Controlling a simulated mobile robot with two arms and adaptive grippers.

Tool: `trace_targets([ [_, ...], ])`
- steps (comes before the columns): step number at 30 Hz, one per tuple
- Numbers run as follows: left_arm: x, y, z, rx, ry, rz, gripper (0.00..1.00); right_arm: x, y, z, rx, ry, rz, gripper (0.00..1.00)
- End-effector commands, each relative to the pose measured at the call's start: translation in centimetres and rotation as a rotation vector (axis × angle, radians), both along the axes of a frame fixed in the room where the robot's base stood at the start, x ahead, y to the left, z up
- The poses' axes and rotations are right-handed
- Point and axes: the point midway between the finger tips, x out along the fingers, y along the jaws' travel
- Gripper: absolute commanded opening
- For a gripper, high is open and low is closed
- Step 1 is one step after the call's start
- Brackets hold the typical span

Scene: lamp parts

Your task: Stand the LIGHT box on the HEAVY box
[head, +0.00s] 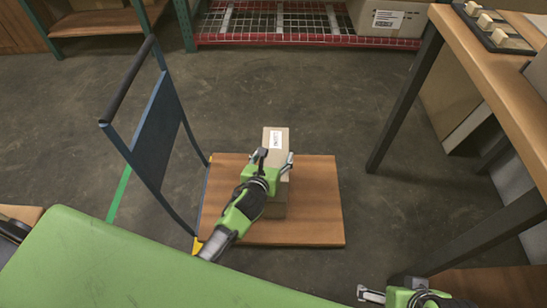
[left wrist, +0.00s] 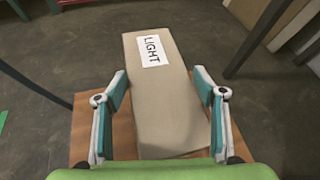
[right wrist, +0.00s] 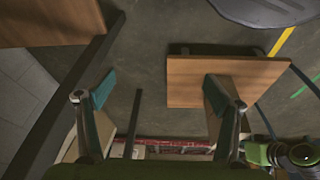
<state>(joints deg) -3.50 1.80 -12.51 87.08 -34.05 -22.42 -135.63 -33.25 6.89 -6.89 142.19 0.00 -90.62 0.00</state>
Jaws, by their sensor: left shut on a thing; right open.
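The LIGHT box (left wrist: 165,105) is a tan carton with a white label, and its word reads clearly in the left wrist view. My left gripper (head: 270,162) is shut on it, with one finger on each side. In the head view the LIGHT box (head: 277,134) is over the wooden deck of a trolley, partly hidden by the gripper. I cannot tell whether it touches what is below it. No box with a readable HEAVY label shows. My right gripper (right wrist: 158,92) is open and empty, apart from the trolley.
The trolley deck (head: 320,205) has bare room on its right; its blue handle frame (head: 155,140) rises at left. A workbench (head: 490,75) stands at right. A red wire rack (head: 300,40) at the back holds a labelled carton (head: 390,18). Open floor lies between.

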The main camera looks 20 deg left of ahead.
Motion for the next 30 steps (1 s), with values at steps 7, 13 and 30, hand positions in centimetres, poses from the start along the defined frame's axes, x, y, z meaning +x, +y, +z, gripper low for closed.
trace_targets([
  [7,0.1,0.0,0.2,-0.001,-0.004,-0.001,0.1,0.0,0.0,0.0,0.0,0.001,0.0,0.84],
  [13,0.0,0.0,-0.1,0.0,0.0,0.0,0.81,0.0,0.0,-0.1,0.0,0.001,0.0,0.84],
  [30,-2.4,-0.1,1.3,0.001,0.002,-0.001,0.81,0.9,0.2,-2.5,0.0,0.016,0.001,0.84],
])
